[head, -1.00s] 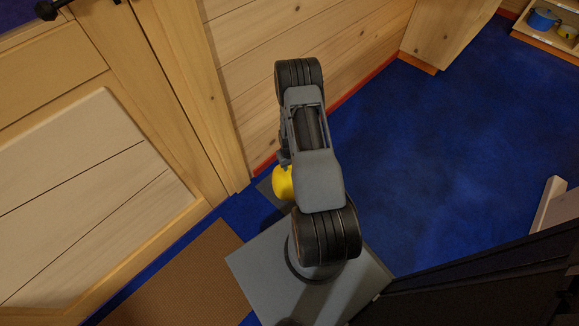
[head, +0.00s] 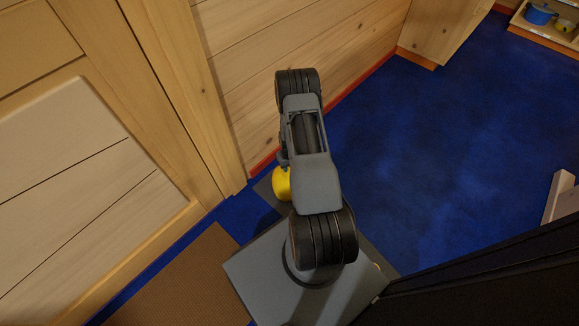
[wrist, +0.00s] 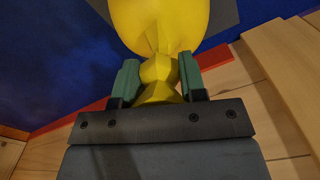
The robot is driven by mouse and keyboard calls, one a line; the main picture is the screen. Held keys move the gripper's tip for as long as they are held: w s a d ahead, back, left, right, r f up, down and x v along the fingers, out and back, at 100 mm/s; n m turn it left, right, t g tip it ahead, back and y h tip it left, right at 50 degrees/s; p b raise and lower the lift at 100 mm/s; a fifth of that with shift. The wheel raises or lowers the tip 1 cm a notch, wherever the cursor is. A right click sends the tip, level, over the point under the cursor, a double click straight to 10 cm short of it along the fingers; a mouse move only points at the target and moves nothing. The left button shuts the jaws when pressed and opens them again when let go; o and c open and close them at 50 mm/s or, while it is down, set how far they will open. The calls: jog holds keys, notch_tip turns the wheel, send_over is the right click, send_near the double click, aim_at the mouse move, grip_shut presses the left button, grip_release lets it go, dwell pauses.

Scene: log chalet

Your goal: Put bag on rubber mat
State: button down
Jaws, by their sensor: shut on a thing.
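The yellow bag (wrist: 160,22) is gripped at its narrow neck between the green fingers of my gripper (wrist: 158,82) in the wrist view. Its rounded body hangs beyond the fingertips. In the head view the bag (head: 281,184) shows partly beside my arm, which hides the rest of it and the gripper. A dark grey flat patch, which looks like the rubber mat (head: 263,189), lies on the blue floor near the wall, partly behind the bag and arm. A grey patch, probably the same mat (wrist: 226,13), shows beyond the bag in the wrist view.
A brown doormat (head: 180,285) lies before the wooden door (head: 75,190) at left. A plank wall (head: 300,65) with a red skirting runs behind my arm. Open blue carpet (head: 440,160) lies to the right. A shelf with pots (head: 545,30) stands at far right.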

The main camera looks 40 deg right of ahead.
jog(key=shift+f, duration=0.15)
jog(key=c, duration=0.7)
grip_release()
